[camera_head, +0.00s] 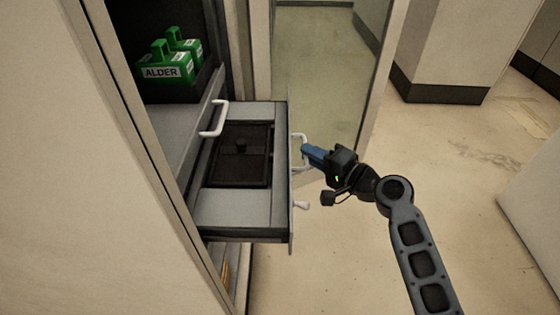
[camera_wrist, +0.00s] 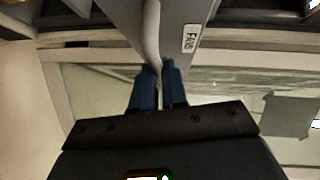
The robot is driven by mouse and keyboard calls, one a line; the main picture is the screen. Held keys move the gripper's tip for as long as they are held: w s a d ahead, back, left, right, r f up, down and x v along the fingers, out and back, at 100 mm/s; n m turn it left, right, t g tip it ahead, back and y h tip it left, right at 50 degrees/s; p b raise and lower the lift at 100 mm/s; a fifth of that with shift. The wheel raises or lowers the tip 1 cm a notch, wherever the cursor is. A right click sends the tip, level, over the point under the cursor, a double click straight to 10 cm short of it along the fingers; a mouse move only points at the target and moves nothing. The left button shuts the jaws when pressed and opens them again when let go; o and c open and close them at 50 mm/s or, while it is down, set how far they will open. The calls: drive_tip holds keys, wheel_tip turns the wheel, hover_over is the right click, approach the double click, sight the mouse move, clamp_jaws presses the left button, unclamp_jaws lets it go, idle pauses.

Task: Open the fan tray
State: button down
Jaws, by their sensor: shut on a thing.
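The fan tray (camera_head: 235,207) is a grey drawer pulled well out of the cabinet, with a black lidded box or panel (camera_head: 240,155) in it. Its white handle (camera_head: 297,136) is on the front face, and a white knob or lever (camera_head: 301,205) shows lower down. In the wrist view a label reading FANS (camera_wrist: 191,38) is on the front beside the handle (camera_wrist: 152,35). My gripper (camera_head: 308,152) has blue fingers shut on the handle; the fingers also show on either side of it in the wrist view (camera_wrist: 158,85).
Green ALDER units (camera_head: 168,68) sit on a shelf above in the cabinet. Another white handle (camera_head: 214,119) is on a closed grey front above the tray. A glass door panel (camera_head: 325,75) stands behind. Floor (camera_head: 480,190) to the right is clear.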

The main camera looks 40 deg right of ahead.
drive_tip(key=s+d+b, duration=0.1)
drive_tip(key=s+d, duration=0.3)
drive_tip(key=d, duration=0.2)
drive_tip(key=shift+s+d, duration=0.15)
drive_tip(key=shift+s, duration=0.15)
drive_tip(key=shift+f, duration=0.1)
drive_tip(key=c, duration=1.2)
unclamp_jaws()
drive_tip(key=shift+o, duration=0.2)
drive_tip(key=s+d+r, duration=0.1)
drive_tip(key=s, duration=0.6)
drive_tip(key=shift+s, duration=0.35)
drive_tip(key=shift+d, duration=0.1)
